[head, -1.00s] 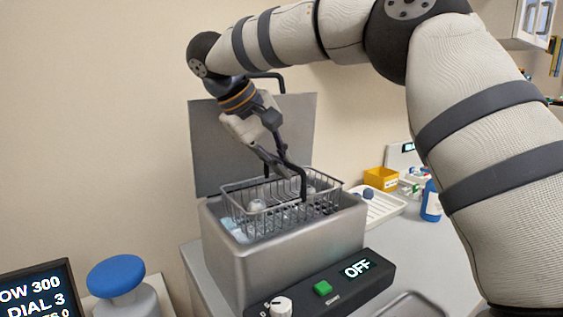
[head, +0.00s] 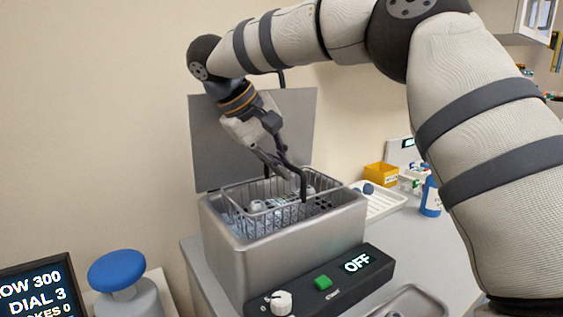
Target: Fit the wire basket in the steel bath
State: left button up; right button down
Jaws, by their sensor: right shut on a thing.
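The wire basket (head: 262,222) is a grey mesh basket holding a few pale round pieces. It sits level, partly inside the steel bath (head: 290,255), with its upper rim still above the bath's rim. My right gripper (head: 282,163) reaches down from above and is shut on the basket's dark handle (head: 303,187). The fingertips and part of the handle overlap, so the exact grip is hard to see. The basket's underside is hidden by the bath's front wall. My left gripper is not in view.
The bath's raised lid (head: 208,150) stands behind it. A control panel (head: 335,285) reading OFF is in front. On the right are a white tray (head: 385,203), a yellow bin (head: 381,174) and a blue bottle (head: 430,197). A blue-topped button (head: 116,271) is at left.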

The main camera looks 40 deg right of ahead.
aim_at(281, 184)
jog(key=shift+f, duration=2.4)
dwell(2.8)
jog(key=c, duration=2)
grip_release()
jog(key=shift+r, duration=0.15)
jog(key=shift+r, duration=1.85)
